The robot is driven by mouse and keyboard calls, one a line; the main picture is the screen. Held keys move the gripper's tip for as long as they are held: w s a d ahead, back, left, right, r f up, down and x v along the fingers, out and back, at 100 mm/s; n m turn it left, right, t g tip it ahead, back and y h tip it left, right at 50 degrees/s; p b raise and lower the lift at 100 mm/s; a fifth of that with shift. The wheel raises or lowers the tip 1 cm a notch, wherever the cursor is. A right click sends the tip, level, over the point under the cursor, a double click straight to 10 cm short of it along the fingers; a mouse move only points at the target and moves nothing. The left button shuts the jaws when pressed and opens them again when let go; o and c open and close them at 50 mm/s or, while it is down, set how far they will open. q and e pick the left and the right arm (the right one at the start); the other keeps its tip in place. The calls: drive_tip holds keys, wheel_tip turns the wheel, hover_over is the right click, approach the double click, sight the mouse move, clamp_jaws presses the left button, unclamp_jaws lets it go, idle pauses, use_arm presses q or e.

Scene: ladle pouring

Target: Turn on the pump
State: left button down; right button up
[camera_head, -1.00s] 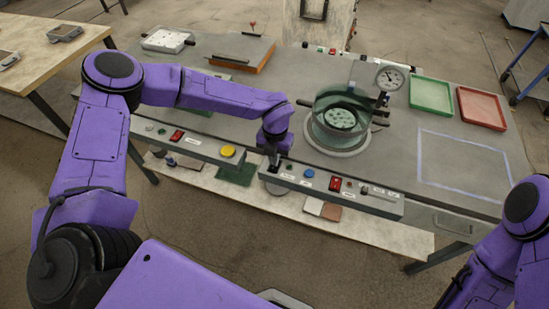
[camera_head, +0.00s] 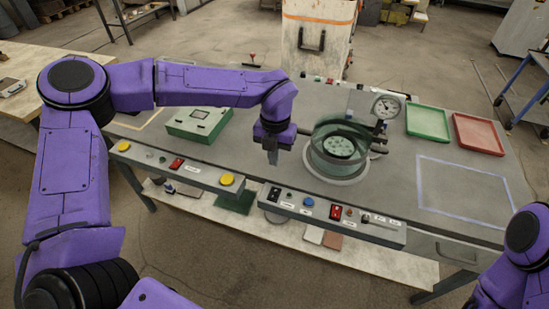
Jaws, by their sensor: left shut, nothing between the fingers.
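A grey control strip (camera_head: 385,234) runs along the table's front edge below the glass chamber (camera_head: 322,135). It carries a black switch (camera_head: 274,193) at its left end, a blue button (camera_head: 308,201) and a red switch (camera_head: 336,211). No readable label tells which one is the pump's. My left gripper (camera_head: 272,157) points down, shut and empty, above and behind the black switch and apart from it, just left of the chamber. My right arm shows at the lower right edge; its gripper is out of view.
A pressure gauge (camera_head: 386,105) stands by the chamber. A green tray (camera_head: 428,136) and a red tray (camera_head: 478,150) lie to the right. A green box (camera_head: 184,130) sits left of my gripper. Another strip (camera_head: 200,178) has a red switch and yellow buttons. The outlined area at right is empty.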

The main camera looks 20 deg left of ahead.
sight(273, 197)
use_arm(q)
drive_tip(key=m+g+b, duration=0.1)
drive_tip(key=m+b, duration=0.6)
drive_tip(key=m, duration=1.1)
drive_tip(key=shift+w+r, duration=0.1)
drive_tip(key=shift+w, duration=0.05)
drive_tip(key=f, duration=0.4)
drive_tip(key=s+f+p, duration=0.1)
drive_tip(key=f, duration=0.4)
drive_tip(key=f+p, duration=0.1)
drive_tip(key=f, duration=0.4)
drive_tip(key=shift+s, duration=0.35)
drive_tip(key=shift+d, duration=0.1)
